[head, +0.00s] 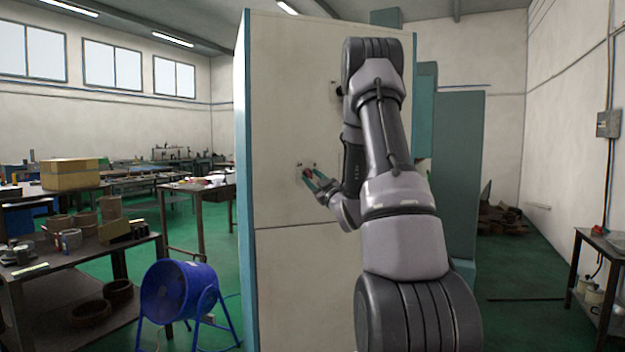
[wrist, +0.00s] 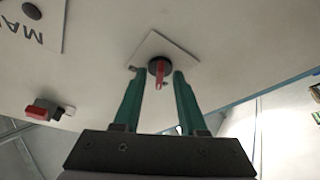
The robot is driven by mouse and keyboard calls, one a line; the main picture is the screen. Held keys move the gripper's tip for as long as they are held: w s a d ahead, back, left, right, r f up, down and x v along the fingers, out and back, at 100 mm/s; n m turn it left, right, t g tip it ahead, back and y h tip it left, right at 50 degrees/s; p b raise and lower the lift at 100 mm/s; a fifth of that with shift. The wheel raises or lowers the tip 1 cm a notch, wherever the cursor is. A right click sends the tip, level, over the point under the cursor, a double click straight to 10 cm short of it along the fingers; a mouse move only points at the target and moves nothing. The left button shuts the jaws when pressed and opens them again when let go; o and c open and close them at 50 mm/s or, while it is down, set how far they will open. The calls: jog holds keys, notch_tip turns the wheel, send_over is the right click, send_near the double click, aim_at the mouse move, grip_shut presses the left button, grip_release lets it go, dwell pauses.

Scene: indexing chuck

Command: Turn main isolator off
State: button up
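The isolator has a red handle (wrist: 159,76) on a round dark base, mounted on a pale square plate (wrist: 182,55) on the cabinet face. The handle points along my fingers in the wrist view. In the head view the red handle (head: 307,173) is small and partly hidden by my gripper. My gripper (wrist: 158,78) is open, with one green finger on each side of the handle and visible gaps on both sides. It also shows in the head view (head: 314,181), reaching to the cabinet front. Whether the fingertips touch the plate is unclear.
The tall pale cabinet (head: 285,100) has teal edges. A second red-and-black switch (wrist: 45,110) and a partly cut-off label plate (wrist: 30,25) starting "MA" are on its face. A blue fan (head: 178,290) and a loaded workbench (head: 75,255) stand left.

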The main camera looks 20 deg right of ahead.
jog(key=v, duration=1)
jog(key=shift+s, duration=0.4)
jog(key=shift+f, duration=0.1)
